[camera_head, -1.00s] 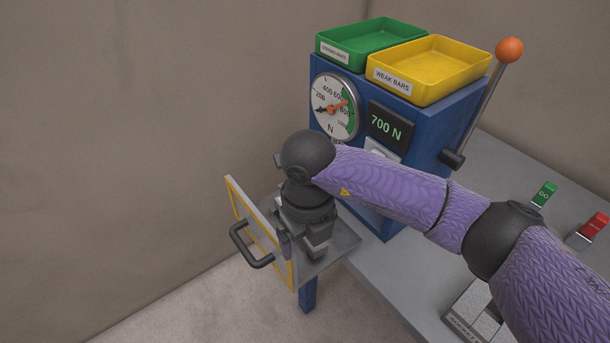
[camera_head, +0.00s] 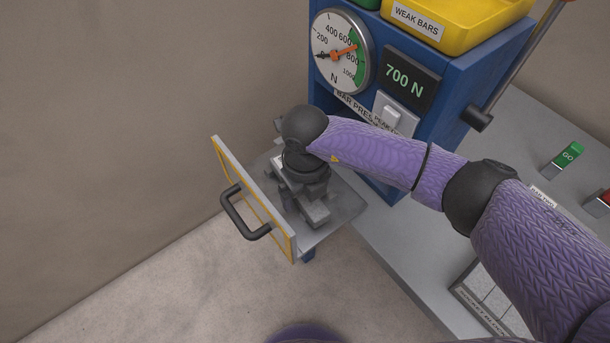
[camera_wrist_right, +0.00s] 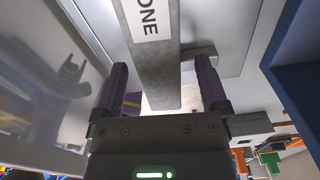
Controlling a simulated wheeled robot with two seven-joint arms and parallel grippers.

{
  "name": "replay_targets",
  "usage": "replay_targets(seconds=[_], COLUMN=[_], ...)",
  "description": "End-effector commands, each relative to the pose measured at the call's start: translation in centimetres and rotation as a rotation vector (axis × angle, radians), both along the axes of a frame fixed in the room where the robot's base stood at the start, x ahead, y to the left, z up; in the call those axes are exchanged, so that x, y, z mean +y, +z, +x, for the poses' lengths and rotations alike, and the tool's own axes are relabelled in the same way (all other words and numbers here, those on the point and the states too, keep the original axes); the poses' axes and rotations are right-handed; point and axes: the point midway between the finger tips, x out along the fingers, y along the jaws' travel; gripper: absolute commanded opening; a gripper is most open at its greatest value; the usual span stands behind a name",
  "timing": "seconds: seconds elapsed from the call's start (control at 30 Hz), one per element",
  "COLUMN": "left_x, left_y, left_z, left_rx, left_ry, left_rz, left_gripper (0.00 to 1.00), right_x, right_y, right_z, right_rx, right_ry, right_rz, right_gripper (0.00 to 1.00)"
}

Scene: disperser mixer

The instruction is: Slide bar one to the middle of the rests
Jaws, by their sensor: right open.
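Bar one (camera_wrist_right: 150,60) is a grey bar with a white label reading "ONE" in the right wrist view. It runs from the top edge down between the two fingers of my right gripper (camera_wrist_right: 162,85), which is open, with a gap on each side of the bar. A grey block that may be a rest (camera_wrist_right: 199,54) shows beside the bar. In the head view my right gripper (camera_head: 305,200) points down over the grey press plate (camera_head: 345,205), and my wrist hides most of the bar and rests. My left gripper is not in view.
A guard door (camera_head: 262,200) with yellow edging and a black handle (camera_head: 240,215) stands open left of my gripper. The blue press (camera_head: 440,120) rises behind, with a dial (camera_head: 341,50) and a display reading 700 N (camera_head: 404,80). A green GO button (camera_head: 565,158) is on the right.

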Motion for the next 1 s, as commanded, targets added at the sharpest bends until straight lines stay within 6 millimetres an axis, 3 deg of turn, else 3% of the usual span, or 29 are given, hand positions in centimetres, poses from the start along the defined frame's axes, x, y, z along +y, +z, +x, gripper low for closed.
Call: replay_targets(seconds=[0.27, 0.3, 0.73, 1.0], left_x=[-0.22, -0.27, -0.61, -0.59], left_y=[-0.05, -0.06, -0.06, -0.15], left_z=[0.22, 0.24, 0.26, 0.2], left_rx=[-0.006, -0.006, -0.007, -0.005], left_ry=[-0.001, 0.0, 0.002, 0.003], left_rz=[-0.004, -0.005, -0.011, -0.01], left_gripper=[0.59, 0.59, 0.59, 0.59], right_x=[0.03, 0.03, 0.02, 0.01], right_y=[-0.41, -0.4, -0.38, -0.41], right_z=[0.02, 0.01, 0.02, 0.08], right_rx=[0.0, 0.0, 0.0, -0.001], right_ry=[0.001, 0.001, 0.0, 0.0], right_rz=[0.001, 0.001, 0.001, 0.001], right_gripper=[0.94, 0.9, 0.0, 0.0])
